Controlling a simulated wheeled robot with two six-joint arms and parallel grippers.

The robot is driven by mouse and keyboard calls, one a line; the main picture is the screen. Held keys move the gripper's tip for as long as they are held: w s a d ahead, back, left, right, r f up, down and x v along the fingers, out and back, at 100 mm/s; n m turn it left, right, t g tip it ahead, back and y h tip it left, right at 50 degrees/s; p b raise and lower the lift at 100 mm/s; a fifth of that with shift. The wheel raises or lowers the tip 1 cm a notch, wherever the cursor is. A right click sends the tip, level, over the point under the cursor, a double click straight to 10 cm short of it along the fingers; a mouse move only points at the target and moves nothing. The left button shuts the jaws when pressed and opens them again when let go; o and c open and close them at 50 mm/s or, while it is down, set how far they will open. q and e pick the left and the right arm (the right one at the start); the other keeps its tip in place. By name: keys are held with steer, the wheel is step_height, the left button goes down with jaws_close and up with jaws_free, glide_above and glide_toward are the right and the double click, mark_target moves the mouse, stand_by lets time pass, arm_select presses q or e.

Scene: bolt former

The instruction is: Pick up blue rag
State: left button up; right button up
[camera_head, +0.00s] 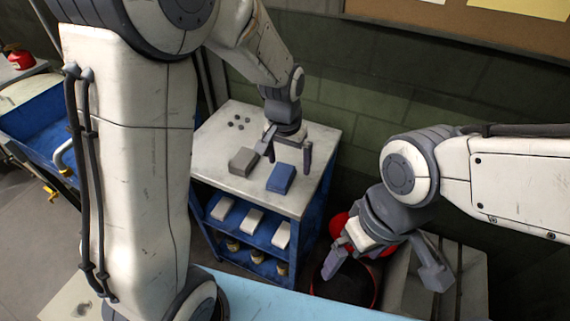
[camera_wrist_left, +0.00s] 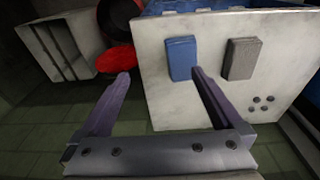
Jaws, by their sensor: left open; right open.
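The blue rag (camera_head: 281,178) is a small folded block lying on the white top of the cabinet (camera_head: 225,130). It also shows in the left wrist view (camera_wrist_left: 182,58), close to the tip of the right-hand finger there. My left gripper (camera_head: 287,155) is open and empty above the cabinet top, by the far side of the rag. It also shows in the left wrist view (camera_wrist_left: 160,80). My right gripper (camera_head: 385,262) is open and empty, in front of the red bin and well to the right of the cabinet.
A grey rag (camera_head: 243,161) lies left of the blue one, with several small dark pieces (camera_head: 238,122) behind it. Cabinet shelves hold white blocks (camera_head: 253,220). A red and black bin (camera_head: 350,285) stands right of the cabinet. A light blue surface (camera_head: 270,300) is in front.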

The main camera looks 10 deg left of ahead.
arm_select(q)
steer(key=w+a+f, duration=0.2)
steer(key=w+a, duration=0.1)
steer(key=n, duration=0.1)
glide_above(281, 175)
steer(key=f, duration=0.4)
steer(key=shift+s+f, duration=0.2)
steer(key=shift+s, duration=0.2)
steer(key=shift+w+f+p, duration=0.25)
steer(key=shift+f+p, duration=0.2)
steer(key=shift+f, duration=1)
steer(key=shift+w+f+p, duration=0.2)
steer(key=shift+f+p, duration=0.2)
steer(key=shift+f, duration=1.05)
steer(key=c, duration=1.2)
